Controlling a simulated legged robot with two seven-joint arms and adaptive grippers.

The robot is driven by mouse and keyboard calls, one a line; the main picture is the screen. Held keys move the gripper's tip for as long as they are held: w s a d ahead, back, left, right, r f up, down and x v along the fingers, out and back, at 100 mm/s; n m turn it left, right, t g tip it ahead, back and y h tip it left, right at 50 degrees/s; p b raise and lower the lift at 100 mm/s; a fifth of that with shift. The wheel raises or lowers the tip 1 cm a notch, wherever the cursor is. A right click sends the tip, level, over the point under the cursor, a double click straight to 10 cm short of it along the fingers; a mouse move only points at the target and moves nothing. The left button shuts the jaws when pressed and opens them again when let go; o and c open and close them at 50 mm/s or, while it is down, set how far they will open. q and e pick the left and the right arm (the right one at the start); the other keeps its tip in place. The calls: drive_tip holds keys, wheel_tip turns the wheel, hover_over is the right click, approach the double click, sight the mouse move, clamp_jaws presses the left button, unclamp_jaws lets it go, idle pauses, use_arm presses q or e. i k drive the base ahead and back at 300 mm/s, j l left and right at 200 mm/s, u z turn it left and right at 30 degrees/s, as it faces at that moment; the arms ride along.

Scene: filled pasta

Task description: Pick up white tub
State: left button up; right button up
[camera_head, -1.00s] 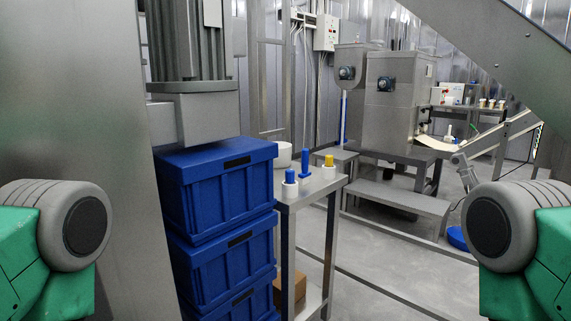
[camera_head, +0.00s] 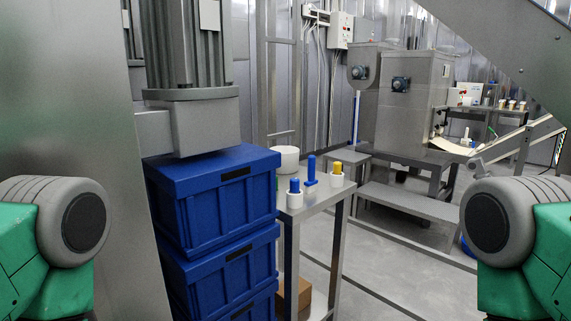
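A white tub (camera_head: 286,160) stands on a small metal table (camera_head: 318,195), near its back left. The stack of blue crates stands close beside it on the left, and its lower left part is partly hidden. Only the rounded grey joints and green links of my arms show, at the left and right picture edges. Neither of my grippers is in view, and nothing of mine is close to the tub.
Stacked blue crates (camera_head: 222,200) stand left of the table. White containers with a blue top (camera_head: 294,194) and a yellow top (camera_head: 337,174) and a blue item (camera_head: 311,171) share the tabletop. Steel machines (camera_head: 405,105) and a step platform (camera_head: 406,200) stand behind. Grey floor at right is open.

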sight(290, 155)
drive_tip(key=i+l, duration=0.3)
drive_tip(key=l, duration=0.2)
drive_tip(key=i+l+z, duration=0.1)
drive_tip(key=i+l, duration=0.25)
drive_tip(key=l, duration=0.15)
